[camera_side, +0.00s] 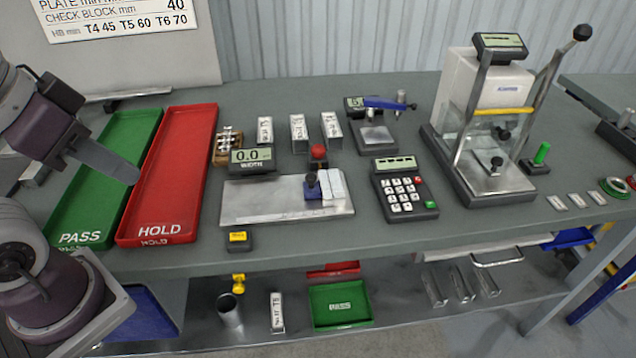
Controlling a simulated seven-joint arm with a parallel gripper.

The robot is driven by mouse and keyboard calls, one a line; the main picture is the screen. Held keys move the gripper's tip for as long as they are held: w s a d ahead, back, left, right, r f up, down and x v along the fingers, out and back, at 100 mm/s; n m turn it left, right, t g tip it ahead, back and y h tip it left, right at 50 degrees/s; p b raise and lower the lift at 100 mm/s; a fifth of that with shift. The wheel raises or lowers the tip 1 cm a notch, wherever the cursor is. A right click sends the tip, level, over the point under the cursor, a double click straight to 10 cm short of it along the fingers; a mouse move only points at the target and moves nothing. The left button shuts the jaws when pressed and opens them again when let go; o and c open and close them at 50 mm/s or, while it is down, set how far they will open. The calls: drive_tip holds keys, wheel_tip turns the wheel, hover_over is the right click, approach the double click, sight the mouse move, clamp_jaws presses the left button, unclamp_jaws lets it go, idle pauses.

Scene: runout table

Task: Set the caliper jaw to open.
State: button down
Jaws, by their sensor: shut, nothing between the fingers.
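The caliper is a flat steel plate (262,203) in the middle of the table, with a display marked WIDTH (251,158) behind it reading 0.0. A blue jaw (313,194) with a black knob sits at the plate's right part, close against pale steel blocks (335,186). I cannot make out a gap between them. A red ball knob (318,152) stands just behind the jaw. My gripper (132,178) is shut and empty at the left, above the green PASS tray, well away from the caliper.
The green PASS tray (75,222) and red HOLD tray (148,225) lie left of the caliper. Labelled blocks (297,130) stand behind it. A keypad (405,195) and a tall press with a lever (485,130) stand to the right. A small yellow-topped block (238,238) is at the front edge.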

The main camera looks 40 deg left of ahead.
drive_tip(key=c, duration=1.9)
unclamp_jaws()
drive_tip(key=shift+w, duration=0.1)
drive_tip(key=o, duration=0.6)
drive_tip(key=shift+m+g, duration=0.6)
drive_tip(key=shift+m, duration=0.3)
drive_tip(key=w, duration=0.2)
drive_tip(key=w+r, duration=0.1)
drive_tip(key=w, duration=0.1)
drive_tip(key=w+r, duration=0.1)
drive_tip(key=w, duration=0.1)
drive_tip(key=shift+d+r, duration=0.2)
drive_tip(key=shift+d, duration=0.1)
drive_tip(key=shift+o, duration=0.2)
drive_tip(key=m+g, duration=0.4)
drive_tip(key=m, duration=0.3)
hover_over(311, 176)
drive_tip(key=f, duration=1.2)
drive_tip(key=shift+s+a+f, duration=0.1)
drive_tip(key=shift+s, duration=0.1)
drive_tip(key=f, duration=0.7)
drive_tip(key=shift+w+f, duration=0.25)
drive_tip(key=shift+f, duration=0.15)
clamp_jaws()
